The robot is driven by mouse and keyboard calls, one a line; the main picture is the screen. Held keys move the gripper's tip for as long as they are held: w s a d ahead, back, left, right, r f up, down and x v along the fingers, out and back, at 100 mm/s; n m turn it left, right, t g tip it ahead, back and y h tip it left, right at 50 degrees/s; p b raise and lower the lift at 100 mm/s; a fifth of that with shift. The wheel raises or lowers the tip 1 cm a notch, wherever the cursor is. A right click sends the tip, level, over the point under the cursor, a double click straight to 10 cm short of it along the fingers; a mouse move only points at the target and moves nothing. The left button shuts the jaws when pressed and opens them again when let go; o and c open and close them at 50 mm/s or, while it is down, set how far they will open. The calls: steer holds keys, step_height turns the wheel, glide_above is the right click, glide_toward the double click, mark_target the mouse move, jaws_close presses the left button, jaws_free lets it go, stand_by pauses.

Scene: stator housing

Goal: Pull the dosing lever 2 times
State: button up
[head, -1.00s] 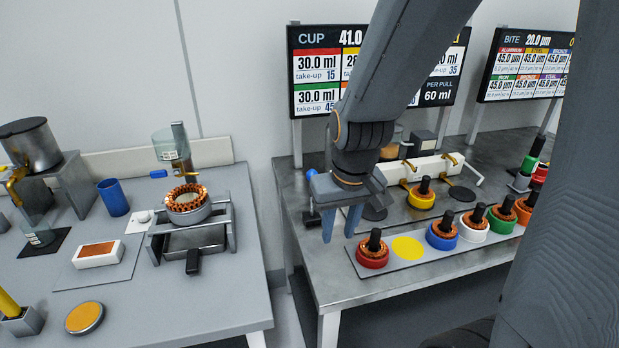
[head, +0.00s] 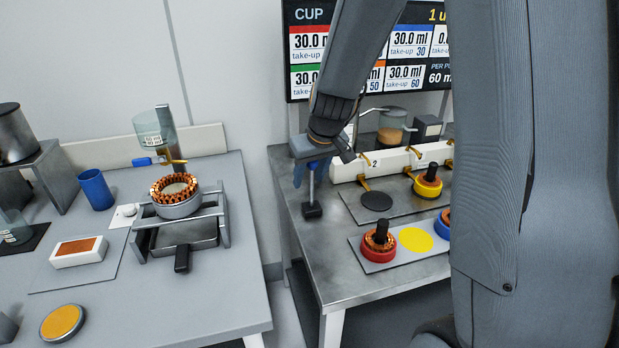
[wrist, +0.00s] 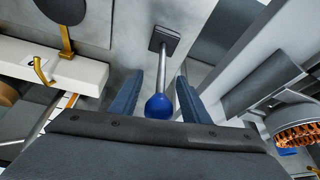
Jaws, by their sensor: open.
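The dosing lever is an upright metal post with a blue ball knob (wrist: 159,106) and a dark square base (head: 313,211). It stands at the left end of the right-hand metal table. My gripper (head: 311,172) is at the top of the lever, partly covering the knob in the head view. In the wrist view the two blue fingers (wrist: 160,76) stand apart on either side of the post and knob, with visible gaps. The gripper is open and holds nothing.
A white manifold (head: 385,163) with brass spouts is close right of the lever. A dark round pad (head: 376,201) and a red-based stator (head: 380,243) are in front. The left table (head: 225,290) carries a stator on a metal stand (head: 222,232). A gap separates the tables.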

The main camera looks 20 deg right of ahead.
steer(key=shift+w+f, duration=0.2)
steer(key=shift+f, duration=0.35)
jaws_close()
